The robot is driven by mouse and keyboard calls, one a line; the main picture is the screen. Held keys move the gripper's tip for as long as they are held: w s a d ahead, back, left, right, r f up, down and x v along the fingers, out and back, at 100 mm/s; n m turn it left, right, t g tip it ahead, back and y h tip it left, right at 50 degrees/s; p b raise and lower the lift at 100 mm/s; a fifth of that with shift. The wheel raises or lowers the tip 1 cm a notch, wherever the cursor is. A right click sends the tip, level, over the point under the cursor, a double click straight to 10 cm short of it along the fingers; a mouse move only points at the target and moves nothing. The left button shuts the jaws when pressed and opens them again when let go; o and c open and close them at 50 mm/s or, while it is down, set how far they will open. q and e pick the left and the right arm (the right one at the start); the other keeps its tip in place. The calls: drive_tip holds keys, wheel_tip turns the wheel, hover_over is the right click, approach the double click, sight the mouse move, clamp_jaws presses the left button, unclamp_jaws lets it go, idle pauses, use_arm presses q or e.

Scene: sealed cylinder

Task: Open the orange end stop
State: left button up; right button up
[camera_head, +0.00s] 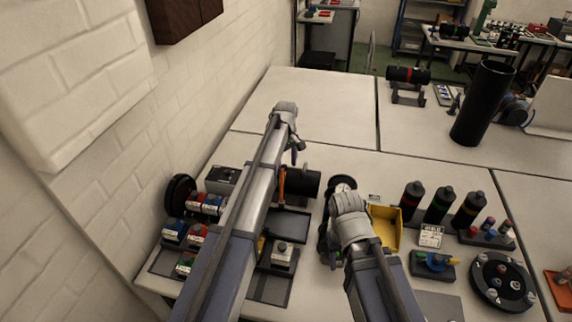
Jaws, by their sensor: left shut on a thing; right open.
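A black cylinder (304,184) lies on its side on the table, with the orange end stop (282,186) at its left end. My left arm crosses in front and hides the part to the left of it. My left gripper (294,158) points down just above the orange end stop and appears shut on it; the contact itself is largely hidden. My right gripper (328,243) is open and points down at the table, to the right of the cylinder and apart from it. My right wrist hides part of its fingers.
A yellow bin (386,228) stands right of my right wrist, with several dark bottles (439,204) beyond. A round black holder (501,281) is at the lower right. Small coloured blocks (197,234) stand at the left. A tall black tube (483,104) stands at the back right. The table's back middle (335,105) is clear.

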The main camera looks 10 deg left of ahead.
idle(0.4)
use_arm(q)
drive_tip(key=shift+a, duration=0.1)
drive_tip(key=shift+r+p, duration=0.4)
drive_tip(key=shift+p, duration=0.05)
wheel_tip(320, 180, up, 7)
drive_tip(key=p, duration=0.7)
drive_tip(key=shift+s, duration=0.1)
drive_tip(key=s+d+f+m+b, duration=0.3)
drive_tip(key=s+m, duration=0.1)
drive_tip(key=s, duration=0.7)
drive_tip(key=s+d+f+m+b, duration=0.3)
drive_tip(key=s+m, duration=0.2)
drive_tip(key=s, duration=0.7)
drive_tip(key=s+d+f+m+y+b, duration=0.1)
drive_tip(key=s+d+f+m+b, duration=0.2)
drive_tip(key=s, duration=0.8)
drive_tip(key=shift+s+d+m, duration=0.2)
drive_tip(key=shift+d+m, duration=0.3)
drive_tip(key=shift+m, duration=0.6)
